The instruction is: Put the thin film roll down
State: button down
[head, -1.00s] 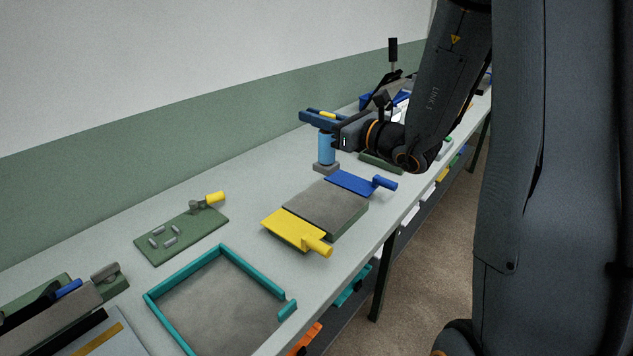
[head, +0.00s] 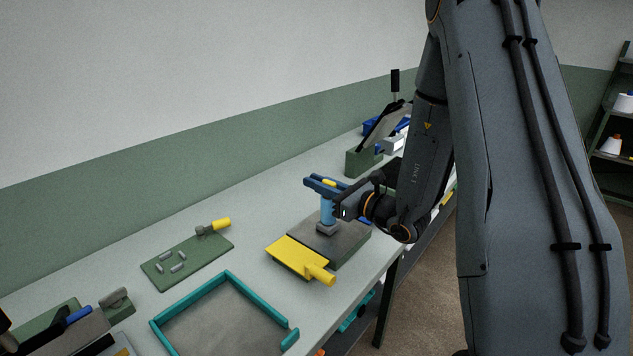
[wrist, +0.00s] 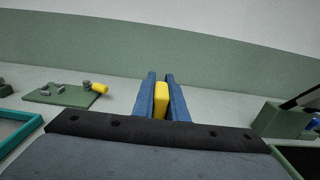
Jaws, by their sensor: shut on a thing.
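My gripper (head: 324,184) is shut on the thin film roll (head: 327,210), an upright blue cylinder with a grey square foot and a yellow top. In the wrist view, the yellow top (wrist: 161,100) sits between the two blue fingers of my gripper (wrist: 161,78). The roll stands over the grey slab (head: 343,243) on the bench. Its foot looks close to or on the slab's top; I cannot tell if it touches. A yellow paddle (head: 296,257) lies at the slab's near left end. A blue paddle at the far end is mostly hidden behind my gripper.
A green board (head: 188,262) with small grey pieces and a yellow-ended tool lies to the left. A teal-rimmed tray (head: 254,300) is in front. A green block (head: 360,162) with a dark lever stands behind. Bare bench (head: 255,222) lies left of the slab.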

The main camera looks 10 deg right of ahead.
jog(key=shift+f, duration=0.15)
jog(key=c, duration=1.8)
grip_release()
jog(key=shift+o, duration=0.2)
